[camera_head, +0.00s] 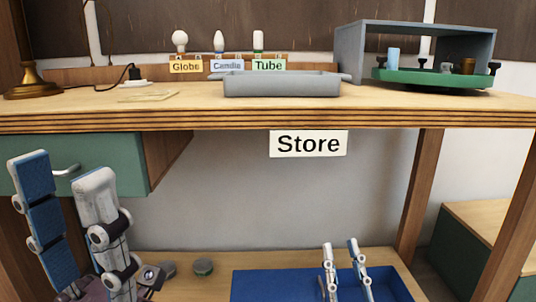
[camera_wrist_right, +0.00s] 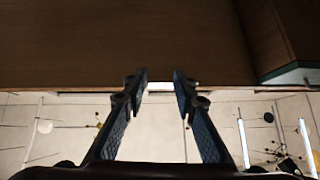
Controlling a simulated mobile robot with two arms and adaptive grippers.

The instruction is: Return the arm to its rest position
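My left gripper (camera_head: 62,166) stands upright at the lower left, in front of the green drawer. Its fingers are spread, blue pads show on one finger, and nothing is between them. My right gripper (camera_head: 340,244) is lower down, right of the middle, seen in front of the blue tray (camera_head: 250,285). It is small in the head view, with its two fingers apart. In the right wrist view its fingers (camera_wrist_right: 160,75) are also apart with nothing held, below the dark wooden underside of a bench.
The wooden bench top (camera_head: 200,112) crosses above both grippers. It carries a grey tray (camera_head: 280,87), labelled bulbs (camera_head: 219,42), a brass lamp base (camera_head: 33,85) and a grey box (camera_head: 350,50) around a green turntable. The green drawer (camera_head: 110,165) and a bench leg (camera_head: 418,190) flank the space below.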

